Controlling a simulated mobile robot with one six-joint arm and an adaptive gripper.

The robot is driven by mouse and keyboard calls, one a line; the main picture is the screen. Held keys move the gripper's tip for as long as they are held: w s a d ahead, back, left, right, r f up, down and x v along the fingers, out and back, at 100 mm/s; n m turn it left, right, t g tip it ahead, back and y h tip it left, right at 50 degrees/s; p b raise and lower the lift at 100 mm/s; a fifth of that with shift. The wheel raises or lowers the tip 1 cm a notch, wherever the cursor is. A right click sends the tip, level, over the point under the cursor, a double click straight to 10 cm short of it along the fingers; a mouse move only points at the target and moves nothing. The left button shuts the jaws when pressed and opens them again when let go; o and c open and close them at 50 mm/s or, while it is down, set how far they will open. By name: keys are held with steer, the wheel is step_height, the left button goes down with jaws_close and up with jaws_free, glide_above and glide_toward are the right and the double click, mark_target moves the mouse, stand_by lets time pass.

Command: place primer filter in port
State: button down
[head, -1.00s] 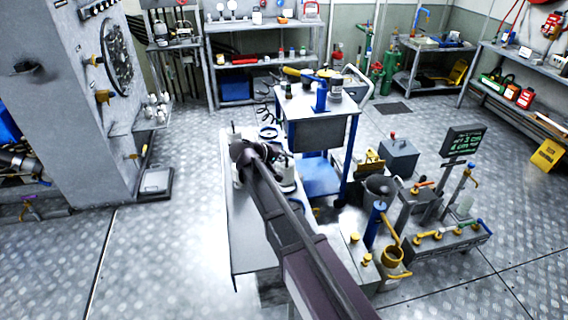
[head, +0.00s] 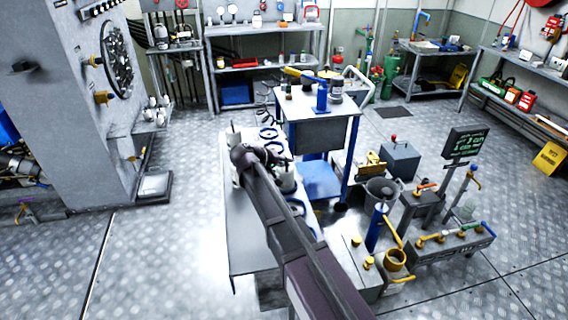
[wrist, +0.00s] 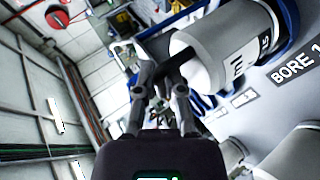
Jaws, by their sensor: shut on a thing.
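In the wrist view, a white cylinder with dark lettering (wrist: 228,45), apparently the primer filter, lies slantwise across the upper right, its near end close to the fingers. I cannot make out which opening is the port.
Blue rings (head: 268,133) and white cylindrical parts stand on the bench around my arm. A blue-legged cart (head: 318,105) with bottles stands just behind. A bucket (head: 382,190), blue pump and yellow fittings crowd the right. The floor (head: 160,255) at left is clear.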

steer(key=shift+f, duration=0.2)
steer(key=c, duration=0.8)
jaws_free()
steer(key=shift+o, duration=0.2)
steer(key=shift+r, duration=0.2)
steer(key=shift+s+a+r+p, duration=0.3)
steer(key=shift+a+r+p, duration=0.05)
steer(key=shift+r, duration=0.05)
steer(key=p+v, duration=0.5)
steer(key=v, duration=0.6)
steer(key=shift+f, duration=0.2)
